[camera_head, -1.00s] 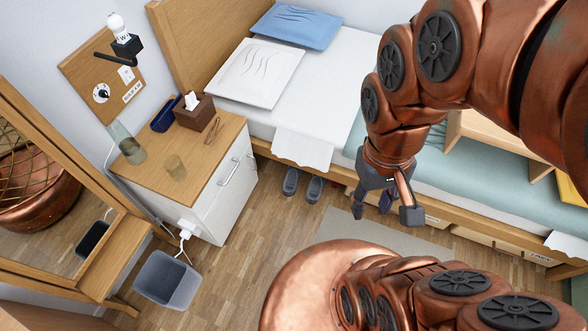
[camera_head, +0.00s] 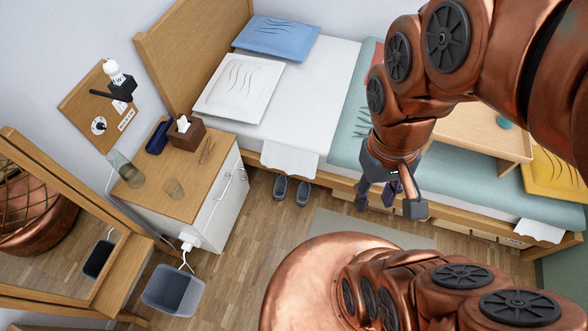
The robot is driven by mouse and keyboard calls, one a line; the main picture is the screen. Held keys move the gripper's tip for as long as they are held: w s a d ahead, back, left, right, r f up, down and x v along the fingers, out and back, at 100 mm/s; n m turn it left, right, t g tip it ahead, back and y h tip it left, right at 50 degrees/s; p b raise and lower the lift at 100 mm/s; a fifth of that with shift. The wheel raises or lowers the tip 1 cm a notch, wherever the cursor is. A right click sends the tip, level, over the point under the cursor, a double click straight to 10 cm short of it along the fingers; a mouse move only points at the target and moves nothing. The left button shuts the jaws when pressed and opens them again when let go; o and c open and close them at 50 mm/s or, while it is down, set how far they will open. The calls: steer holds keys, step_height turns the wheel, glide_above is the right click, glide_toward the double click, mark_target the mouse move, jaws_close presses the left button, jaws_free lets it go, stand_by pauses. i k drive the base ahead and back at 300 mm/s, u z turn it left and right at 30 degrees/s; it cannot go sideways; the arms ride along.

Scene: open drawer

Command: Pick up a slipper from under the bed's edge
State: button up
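A pair of dark grey slippers lies on the wooden floor at the bed's near edge, below the hanging white cloth. The left slipper (camera_head: 280,187) and the right slipper (camera_head: 303,193) are side by side, partly under the edge. The bed (camera_head: 325,85) has a white sheet and a green blanket. My gripper (camera_head: 388,207) hangs to the right of the slippers, in front of the bed's side and above the floor. Its dark fingers are spread apart, with nothing visible between them. It is well apart from both slippers.
A nightstand (camera_head: 218,218) with a tissue box (camera_head: 187,132) and glasses stands left of the slippers. A grey bin (camera_head: 173,290) and a mirror (camera_head: 60,222) are further left. A grey rug (camera_head: 340,226) lies below the gripper. The floor (camera_head: 262,225) before the slippers is clear.

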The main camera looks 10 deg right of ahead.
mark_target(282, 181)
steer(key=z, duration=1.1)
steer(key=i, duration=1.05)
steer(key=u, duration=4.2)
